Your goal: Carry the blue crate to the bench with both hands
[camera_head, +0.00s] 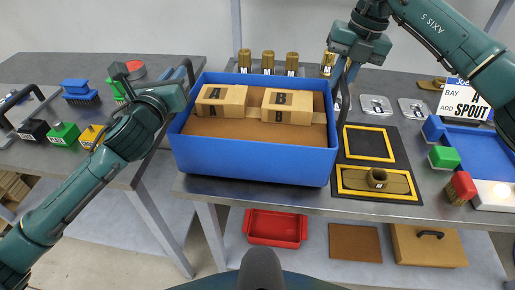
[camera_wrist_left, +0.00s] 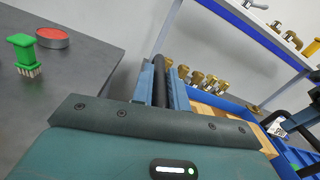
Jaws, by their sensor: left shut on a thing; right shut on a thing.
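The blue crate (camera_head: 255,162) is over the front part of the bench (camera_head: 212,188) in the head view. It looks level; I cannot tell whether its base touches the bench top. Inside it are two cardboard boxes, marked A (camera_head: 220,99) and B (camera_head: 287,104). My left gripper (camera_head: 190,76) is shut at the crate's left end, and my right gripper (camera_head: 342,78) is shut at its right end. The left wrist view shows part of the crate (camera_wrist_left: 289,150) beyond the gripper (camera_wrist_left: 164,82); the exact grip there is partly hidden.
Several brass cylinders (camera_head: 268,61) stand behind the crate. A left table (camera_head: 130,172) carries more brushes. A red tray (camera_head: 274,228) sits below.

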